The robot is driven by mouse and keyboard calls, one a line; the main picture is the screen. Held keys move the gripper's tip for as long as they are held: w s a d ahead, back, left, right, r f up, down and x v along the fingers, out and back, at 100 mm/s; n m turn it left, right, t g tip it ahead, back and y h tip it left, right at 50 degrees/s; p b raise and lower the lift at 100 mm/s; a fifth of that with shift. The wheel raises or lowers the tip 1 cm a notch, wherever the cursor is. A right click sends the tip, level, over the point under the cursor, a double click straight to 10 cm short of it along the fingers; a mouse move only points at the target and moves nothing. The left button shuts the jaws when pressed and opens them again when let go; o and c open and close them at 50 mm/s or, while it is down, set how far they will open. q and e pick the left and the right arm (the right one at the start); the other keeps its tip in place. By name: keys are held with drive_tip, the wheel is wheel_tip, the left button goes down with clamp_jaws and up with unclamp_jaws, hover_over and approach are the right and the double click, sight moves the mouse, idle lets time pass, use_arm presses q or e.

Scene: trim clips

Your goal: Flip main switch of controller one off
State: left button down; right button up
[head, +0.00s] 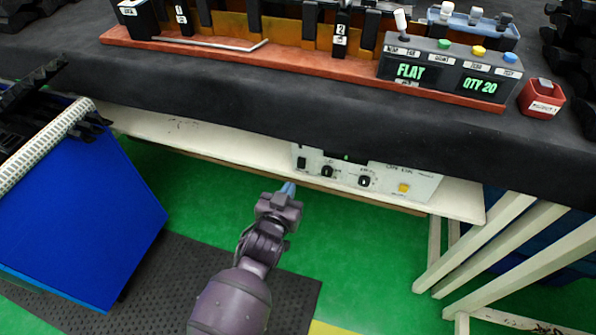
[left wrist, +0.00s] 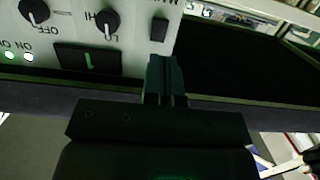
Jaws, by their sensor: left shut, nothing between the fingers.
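A white controller box (head: 425,184) stands on the shelf under the black-covered table; its top is hidden by the table edge. Its black main switch (head: 301,162) is at the left end of the front panel. In the left wrist view, which is turned over, the switch (left wrist: 158,30) is beside two knobs. I cannot tell which way it is set. My left gripper (head: 289,188) is shut and empty, just in front of and below the switch in the head view. Its fingers (left wrist: 166,80) show close to the switch; contact cannot be told. My right gripper is not in view.
The panel also has knobs (head: 364,181), a yellow button (head: 403,188), and a dark display (left wrist: 88,59) with a green mark. The white shelf (head: 220,142) is bare to the left. A blue bin (head: 95,205) stands at left. White legs (head: 480,240) stand at right.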

sight(300, 167)
use_arm(q)
drive_tip(key=x, duration=0.2)
drive_tip(key=b+x, duration=0.1)
drive_tip(key=x, duration=0.2)
drive_tip(key=shift+w+d+f+b, duration=0.1)
drive_tip(key=shift+w+f+b, duration=0.1)
drive_tip(key=shift+f+b, duration=0.1)
drive_tip(key=shift+w+d+r, duration=0.15)
drive_tip(key=shift+w+d, duration=0.05)
drive_tip(key=shift+w, duration=0.6)
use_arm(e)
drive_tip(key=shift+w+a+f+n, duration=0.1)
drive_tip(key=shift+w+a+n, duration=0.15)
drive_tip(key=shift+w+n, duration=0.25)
